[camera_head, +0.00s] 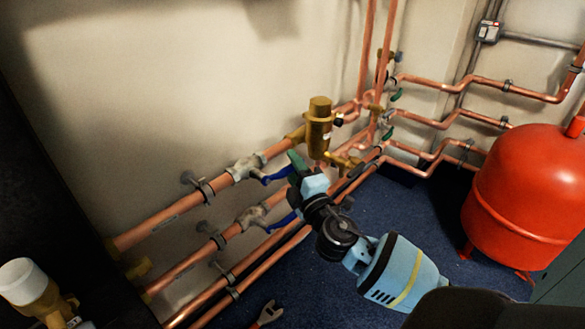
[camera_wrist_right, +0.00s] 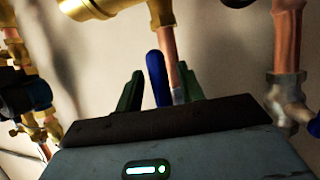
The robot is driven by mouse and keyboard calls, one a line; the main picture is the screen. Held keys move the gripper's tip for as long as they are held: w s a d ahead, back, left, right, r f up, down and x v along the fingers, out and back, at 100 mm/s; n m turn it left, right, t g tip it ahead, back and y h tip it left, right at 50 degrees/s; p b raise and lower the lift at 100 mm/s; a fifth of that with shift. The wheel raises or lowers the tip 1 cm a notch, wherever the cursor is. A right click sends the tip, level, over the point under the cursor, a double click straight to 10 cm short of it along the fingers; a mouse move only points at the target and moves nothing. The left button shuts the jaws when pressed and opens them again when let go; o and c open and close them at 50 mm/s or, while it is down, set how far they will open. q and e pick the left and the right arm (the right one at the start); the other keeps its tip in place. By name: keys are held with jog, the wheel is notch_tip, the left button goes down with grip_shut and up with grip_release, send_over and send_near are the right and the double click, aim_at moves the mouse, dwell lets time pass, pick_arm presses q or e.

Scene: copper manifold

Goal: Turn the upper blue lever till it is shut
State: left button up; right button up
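The upper blue lever (camera_head: 278,175) sticks out to the right from its grey valve (camera_head: 246,168) on the upper copper pipe. The lower blue lever (camera_head: 283,221) is on the pipe below. My right gripper (camera_head: 295,160) is beside the end of the upper lever, below the brass fitting. In the right wrist view its two dark green fingers (camera_wrist_right: 159,90) stand apart, with a blue lever (camera_wrist_right: 157,78) between them. Gaps show on both sides, so the fingers do not look closed on it. My left gripper is not in view.
A brass cylinder fitting (camera_head: 319,128) stands just above and right of my right gripper. Copper pipes (camera_head: 160,218) run along the wall. A red tank (camera_head: 525,190) stands at right. A wrench (camera_head: 268,314) lies on the blue floor, and a white-capped brass part (camera_head: 25,282) is at lower left.

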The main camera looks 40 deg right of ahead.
jog(key=shift+w, duration=0.1)
jog(key=shift+c, duration=0.2)
grip_shut()
